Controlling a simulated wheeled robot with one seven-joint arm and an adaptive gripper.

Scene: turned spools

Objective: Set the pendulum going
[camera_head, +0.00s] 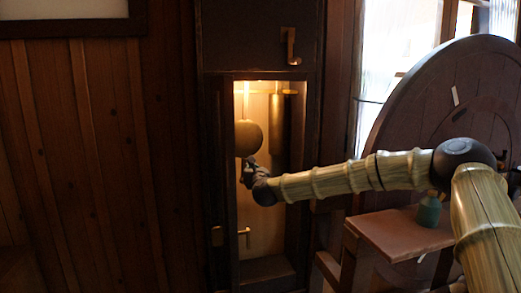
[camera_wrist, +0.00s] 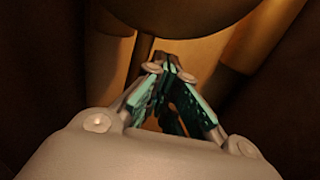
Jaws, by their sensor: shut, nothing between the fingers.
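The pendulum bob (camera_head: 248,139) is a round, brownish disc hanging inside the lit, open case of a tall clock. My gripper (camera_head: 249,163) is shut and empty, reaching into the case opening just below the bob. In the wrist view the dark underside of the bob (camera_wrist: 185,14) fills the top, above and beyond the shut fingertips (camera_wrist: 168,64). I cannot tell whether the fingers touch the bob.
A brass cylindrical weight (camera_head: 277,130) hangs right of the bob. The dark clock case (camera_head: 213,170) frames the opening closely. A small ledge (camera_head: 395,232) with a green bottle (camera_head: 429,211) and a large wooden wheel (camera_head: 440,95) stand at right.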

